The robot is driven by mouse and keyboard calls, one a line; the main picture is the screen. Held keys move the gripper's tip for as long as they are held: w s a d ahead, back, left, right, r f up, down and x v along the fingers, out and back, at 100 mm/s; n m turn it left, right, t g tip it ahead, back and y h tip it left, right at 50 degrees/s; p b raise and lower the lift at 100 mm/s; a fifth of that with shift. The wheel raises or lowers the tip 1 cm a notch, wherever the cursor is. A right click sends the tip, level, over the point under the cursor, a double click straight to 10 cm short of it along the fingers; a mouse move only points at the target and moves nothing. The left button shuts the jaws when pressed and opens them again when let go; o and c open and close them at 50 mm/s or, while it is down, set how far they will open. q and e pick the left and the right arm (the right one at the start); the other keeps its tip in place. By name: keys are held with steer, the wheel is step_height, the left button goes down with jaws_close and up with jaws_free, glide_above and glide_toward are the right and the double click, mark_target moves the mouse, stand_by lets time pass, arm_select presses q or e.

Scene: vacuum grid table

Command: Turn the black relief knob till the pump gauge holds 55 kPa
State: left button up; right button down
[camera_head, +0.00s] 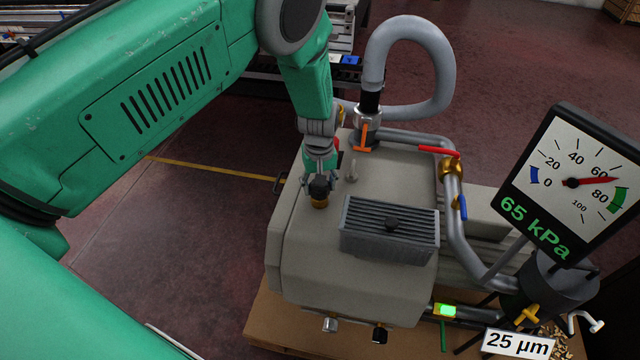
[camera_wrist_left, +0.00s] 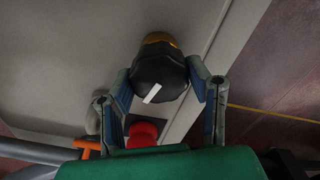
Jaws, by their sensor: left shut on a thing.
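The black relief knob (camera_head: 319,187) stands on a brass base on the left top edge of the beige pump housing (camera_head: 300,250). My left gripper (camera_head: 320,180) comes down from above and is shut on the knob. In the left wrist view the black knob (camera_wrist_left: 160,74), with a white mark on its top, sits between the two fingers (camera_wrist_left: 165,85). The pump gauge (camera_head: 580,175) at the right reads 65 kPa on its green digits, and its red needle points just past 60. My right gripper is not in view.
A ribbed grey block (camera_head: 390,228) sits on the housing beside the knob. A grey hose (camera_head: 440,60) loops up behind. A red-handled valve (camera_head: 440,151), a blue lever (camera_head: 462,207) and an orange handle (camera_head: 364,136) stand on the pipes. A red button (camera_wrist_left: 142,133) shows near the knob.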

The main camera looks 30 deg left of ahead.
arm_select(q)
steer(key=shift+s+d+f+n, duration=0.15)
steer(key=shift+s+f+n, duration=0.15)
steer(key=shift+n, duration=0.4)
steer(key=o, duration=1.2)
steer(key=shift+c, duration=0.2)
steer(key=shift+w+r, duration=0.1)
steer(key=shift+r, duration=0.1)
steer(key=shift+w+r, duration=0.1)
steer(key=shift+r, duration=0.1)
step_height(320, 180, up, 11)
steer(key=shift+r, duration=0.15)
